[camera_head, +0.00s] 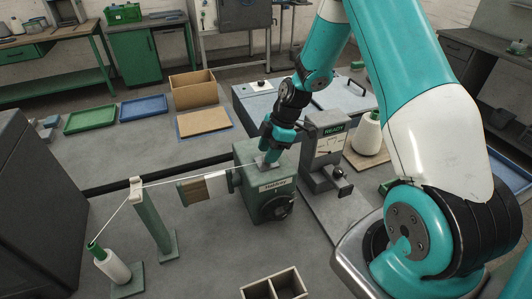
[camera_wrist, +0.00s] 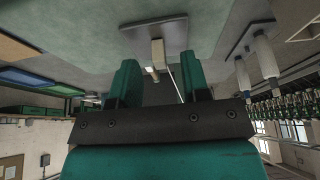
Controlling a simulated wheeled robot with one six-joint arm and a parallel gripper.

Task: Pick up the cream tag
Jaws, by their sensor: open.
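A small cream piece (camera_head: 217,182), which looks like the cream tag, is beside a brown panel left of the green winder box (camera_head: 265,185), by the taut white thread. My gripper (camera_head: 266,158) is at the top of the winder box, to the right of the cream piece. In the wrist view my gripper (camera_wrist: 160,88) has its two teal fingers spread apart, with no held object visible. Beyond them a pale block (camera_wrist: 158,52) stands on a grey plate, with a thread running from it. I cannot tell whether this is the tag.
A green post (camera_head: 153,220) carries the thread to a white cone (camera_head: 112,265) at lower left. A divided wooden box (camera_head: 274,285) is in front. Trays and a cardboard box (camera_head: 194,90) lie behind.

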